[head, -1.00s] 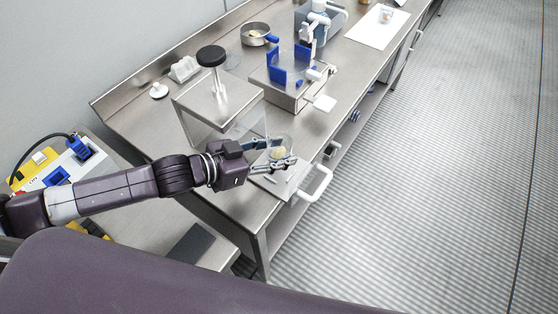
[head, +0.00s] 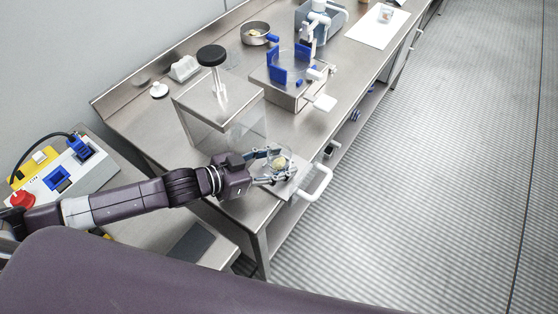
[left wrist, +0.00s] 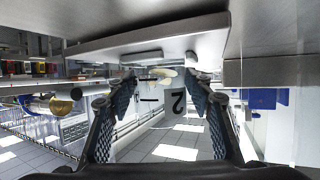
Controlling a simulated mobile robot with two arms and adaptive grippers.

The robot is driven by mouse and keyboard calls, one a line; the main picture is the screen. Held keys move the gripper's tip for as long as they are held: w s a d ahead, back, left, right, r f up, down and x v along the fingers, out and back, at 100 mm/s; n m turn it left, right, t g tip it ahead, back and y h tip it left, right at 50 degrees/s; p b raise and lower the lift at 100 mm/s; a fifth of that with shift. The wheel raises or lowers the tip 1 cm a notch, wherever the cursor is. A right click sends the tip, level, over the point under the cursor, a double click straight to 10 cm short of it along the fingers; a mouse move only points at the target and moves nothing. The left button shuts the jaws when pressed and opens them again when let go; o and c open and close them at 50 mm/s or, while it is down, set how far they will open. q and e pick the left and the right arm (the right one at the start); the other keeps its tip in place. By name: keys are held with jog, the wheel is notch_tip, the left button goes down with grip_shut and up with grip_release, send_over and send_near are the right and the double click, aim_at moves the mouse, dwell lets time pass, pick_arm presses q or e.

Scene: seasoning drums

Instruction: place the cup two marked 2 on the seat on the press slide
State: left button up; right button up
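The cup two (head: 281,163) is clear, with pale contents in its bottom. My left gripper (head: 271,167) has one finger on each side of the cup. The fingers look spread, with the cup between them. My right gripper is not in view.
The clear-walled press (head: 220,105) with a black knob stands behind the slide. Further back are a device with blue jaws (head: 277,62), a round metal pan (head: 255,34) and a white mat (head: 377,28). The bench's front edge is close to the slide.

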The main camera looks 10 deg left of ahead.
pick_arm(q)
jog(key=shift+r, duration=0.1)
jog(key=shift+s+a, duration=0.3)
jog(key=b+v, duration=0.1)
jog(key=v, duration=0.7)
jog(key=shift+s+a, duration=0.1)
jog(key=shift+s, duration=0.1)
jog(key=shift+v, duration=1.4)
jog(key=shift+r, duration=0.15)
